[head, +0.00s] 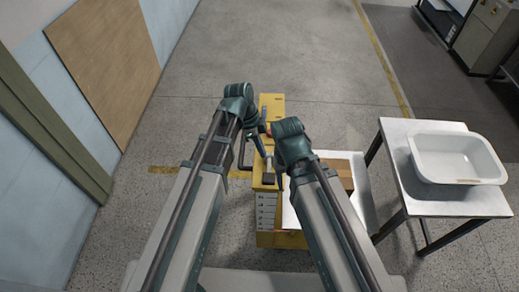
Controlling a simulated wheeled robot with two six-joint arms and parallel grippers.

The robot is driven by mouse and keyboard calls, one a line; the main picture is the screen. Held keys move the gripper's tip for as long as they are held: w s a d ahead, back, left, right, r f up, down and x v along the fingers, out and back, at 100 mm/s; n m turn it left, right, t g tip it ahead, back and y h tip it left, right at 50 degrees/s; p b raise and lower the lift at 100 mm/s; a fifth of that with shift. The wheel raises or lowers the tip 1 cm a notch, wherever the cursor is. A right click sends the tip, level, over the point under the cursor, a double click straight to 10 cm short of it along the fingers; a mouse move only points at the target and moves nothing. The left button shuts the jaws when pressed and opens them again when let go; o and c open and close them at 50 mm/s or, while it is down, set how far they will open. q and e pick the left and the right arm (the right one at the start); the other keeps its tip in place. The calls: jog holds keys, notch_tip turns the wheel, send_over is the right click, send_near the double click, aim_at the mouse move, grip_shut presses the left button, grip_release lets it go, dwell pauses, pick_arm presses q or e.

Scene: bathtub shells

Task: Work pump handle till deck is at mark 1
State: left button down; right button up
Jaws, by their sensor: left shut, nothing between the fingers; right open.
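A yellow lift unit (271,103) stands ahead of me on the floor, partly hidden behind my arms. On its near face is a white scale plate (265,212) with several dark marks; the numbers are too small to read. A dark bent bar (242,155) shows left of the unit, and a dark bar with a grey block (268,178) lies over its top; I cannot tell which is the pump handle. The pale deck (357,198) is to the right. My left gripper (262,149) is shut and empty above the unit. My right gripper (281,177) is open, lower and nearer, beside the grey block.
A brown block (343,171) rests on the deck. A grey table (450,204) with a white tub shell (455,180) stands at the right. A wall with a brown panel (105,62) is at left. The floor beyond the unit is clear.

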aim_at(269, 177)
pick_arm(q)
jog(key=b+x, duration=0.2)
jog(key=x, duration=0.1)
jog(key=b+x, duration=0.3)
jog(key=a+b+x, duration=0.1)
jog(key=b+x, duration=0.2)
jog(key=shift+s+f, duration=0.2)
jog(key=shift+s, duration=0.05)
jog(key=shift+s+f+b, duration=0.15)
jog(key=shift+f+b, duration=0.2)
jog(key=shift+f, duration=0.05)
